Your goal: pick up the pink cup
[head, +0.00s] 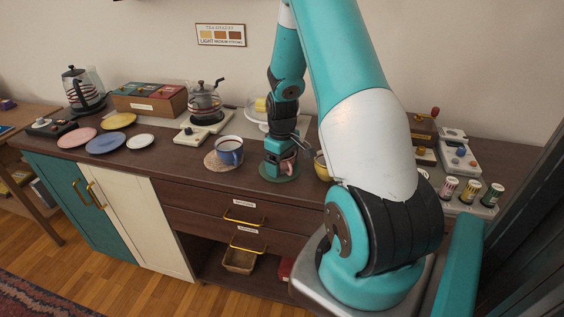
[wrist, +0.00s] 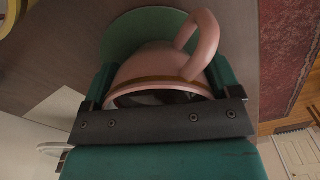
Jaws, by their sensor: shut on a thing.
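The pink cup (wrist: 160,64) with its looped handle fills the middle of the wrist view. It stands on or just over a round green mat (wrist: 130,32); I cannot tell whether it touches. My gripper (wrist: 165,95) is shut on the cup, with a finger at each side of it. In the head view my gripper (head: 280,160) points down at the counter, and only part of the pink cup (head: 288,165) shows, the rest hidden by the gripper. The green mat (head: 265,174) shows below it.
A blue cup (head: 230,152) on a woven mat stands close on the left. A yellow cup (head: 322,168) stands close on the right, partly behind my arm. A glass-domed stand (head: 257,112) is behind. The front edge of the counter (head: 220,182) has free room.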

